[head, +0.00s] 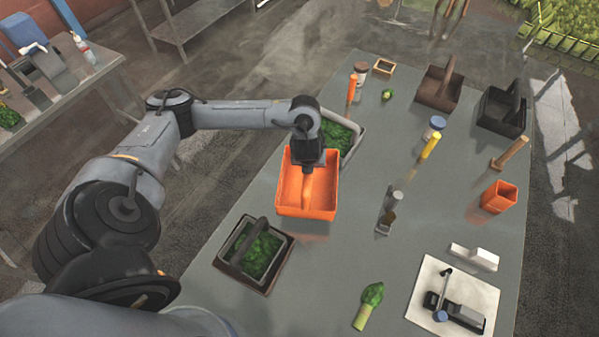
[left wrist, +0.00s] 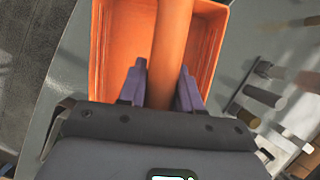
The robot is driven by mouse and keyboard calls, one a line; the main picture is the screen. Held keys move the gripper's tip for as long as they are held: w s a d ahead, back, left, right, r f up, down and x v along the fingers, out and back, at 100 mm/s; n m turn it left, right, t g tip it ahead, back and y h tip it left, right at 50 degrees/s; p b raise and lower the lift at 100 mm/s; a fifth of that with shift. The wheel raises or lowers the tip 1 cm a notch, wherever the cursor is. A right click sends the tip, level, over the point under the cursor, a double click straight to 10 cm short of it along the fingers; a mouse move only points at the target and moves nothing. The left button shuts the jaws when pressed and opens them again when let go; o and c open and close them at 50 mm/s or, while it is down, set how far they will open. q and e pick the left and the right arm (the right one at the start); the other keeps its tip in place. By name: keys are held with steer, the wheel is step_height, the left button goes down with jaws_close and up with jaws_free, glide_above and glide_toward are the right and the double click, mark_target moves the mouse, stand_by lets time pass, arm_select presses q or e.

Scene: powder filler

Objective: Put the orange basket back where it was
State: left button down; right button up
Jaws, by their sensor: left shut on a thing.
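The orange basket (head: 290,196) is over the left middle of the grey table in the head view. My left gripper (head: 307,168) is above it, shut on its handle (head: 306,190). The left wrist view shows the orange basket (left wrist: 215,40) with the handle between the two fingers of my left gripper (left wrist: 160,85). The basket looks slightly raised, with a dark patch below its near edge; the exact gap is unclear. The basket looks empty apart from the handle crossing it. My right gripper is not in view.
A grey basket of greens (head: 352,152) is close behind, partly hidden. A dark basket of greens (head: 256,250) stands nearer, front left. Shakers (head: 395,198), a yellow-handled tool (head: 431,146) and an orange cup (head: 498,197) lie right.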

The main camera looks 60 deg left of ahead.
arm_select(q)
steer(key=shift+s+a+f+p, duration=0.2)
steer(key=shift+a+f, duration=0.6)
steer(key=shift+f, duration=0.3)
steer(key=shift+s+a+f+p, duration=0.1)
steer(key=shift+s+a+f, duration=0.15)
steer(key=shift+a+f, duration=0.7)
steer(key=shift+s+a+f+p, duration=0.2)
steer(key=shift+a+f, duration=0.45)
steer(key=shift+f, duration=0.7)
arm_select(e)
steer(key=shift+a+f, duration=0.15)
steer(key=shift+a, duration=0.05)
arm_select(q)
steer(key=shift+f, duration=0.15)
steer(key=c, duration=0.8)
jaws_free()
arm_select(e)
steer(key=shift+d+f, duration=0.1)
